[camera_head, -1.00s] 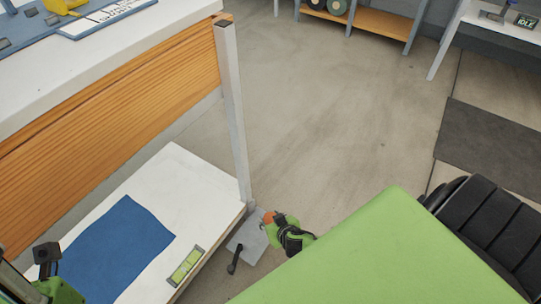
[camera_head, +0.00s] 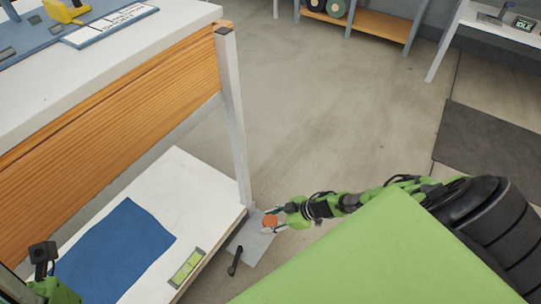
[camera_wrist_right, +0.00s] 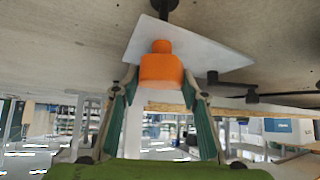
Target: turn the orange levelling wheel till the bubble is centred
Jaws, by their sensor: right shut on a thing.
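The orange levelling wheel (camera_head: 270,221) is low at the foot of the bench leg, above a grey plate (camera_head: 262,246). My right gripper (camera_head: 271,223) reaches it from the right and is shut on it, one finger on each side. In the right wrist view the orange wheel (camera_wrist_right: 161,68) shows between the fingertips (camera_wrist_right: 161,82), in front of the pale plate. A spirit level with a yellow-green vial (camera_head: 187,268) lies on the white lower shelf; its bubble is too small to place. At the lower left only my left wrist shows; its fingers are out of view.
The white lower shelf (camera_head: 205,194) bears a blue mat (camera_head: 115,250). The metal bench leg (camera_head: 234,120) stands just behind the wheel. A dark lever (camera_head: 235,260) lies close by on the left. Open floor (camera_head: 330,110) stretches beyond.

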